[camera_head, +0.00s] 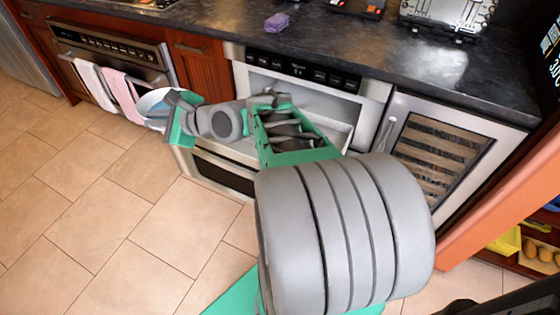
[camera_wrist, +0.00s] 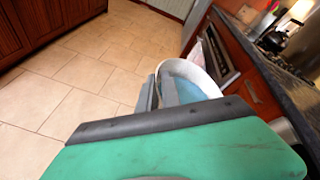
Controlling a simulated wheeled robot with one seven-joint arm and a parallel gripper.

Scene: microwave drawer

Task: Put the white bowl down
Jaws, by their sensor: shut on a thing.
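The white bowl (camera_head: 155,103) has a blue inside and shows at the left end of my arm in the head view, above the floor and in front of the oven. It also shows in the wrist view (camera_wrist: 205,75), tilted, partly hidden behind my gripper. My gripper (camera_wrist: 158,92) is shut on the bowl's near rim. In the head view my gripper (camera_head: 168,118) is small and the fingers are partly hidden by my wrist. The open microwave drawer (camera_head: 341,136) is behind and to the right of my gripper, partly covered by my arm.
A dark countertop (camera_head: 340,40) runs along the back, with a purple sponge-like item (camera_head: 277,22) on it. An oven (camera_head: 115,60) with pink and white towels stands at left. A glass-door cooler (camera_head: 440,150) is right of the drawer. The tiled floor (camera_head: 90,220) is clear.

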